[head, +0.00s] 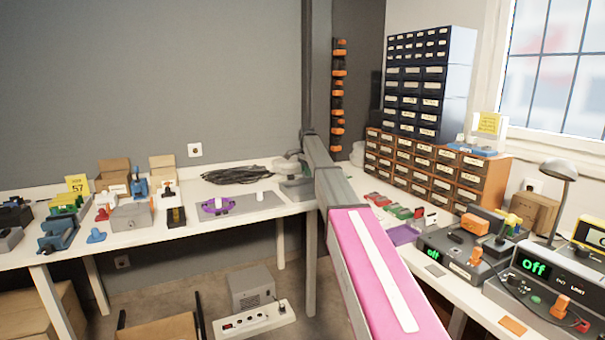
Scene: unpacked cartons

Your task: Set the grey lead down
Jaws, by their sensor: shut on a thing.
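My arm, pink with a white stripe, reaches from the bottom right toward the corner of the benches. I cannot make out my gripper or its fingertips. No grey lead can be told for certain. A dark coiled bundle of cable (237,175) lies on the back of the left bench (150,247). A small pale grey rounded thing (285,166) lies to the right of it, partly hidden by my arm; I cannot tell what it is.
A grey mat (243,205) with a purple ring (215,207) lies on the left bench. Small tools and boxes crowd that bench's left end. Drawer cabinets (432,172) and instruments reading "off" (470,250) fill the right bench. A power strip (250,319) is on the floor.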

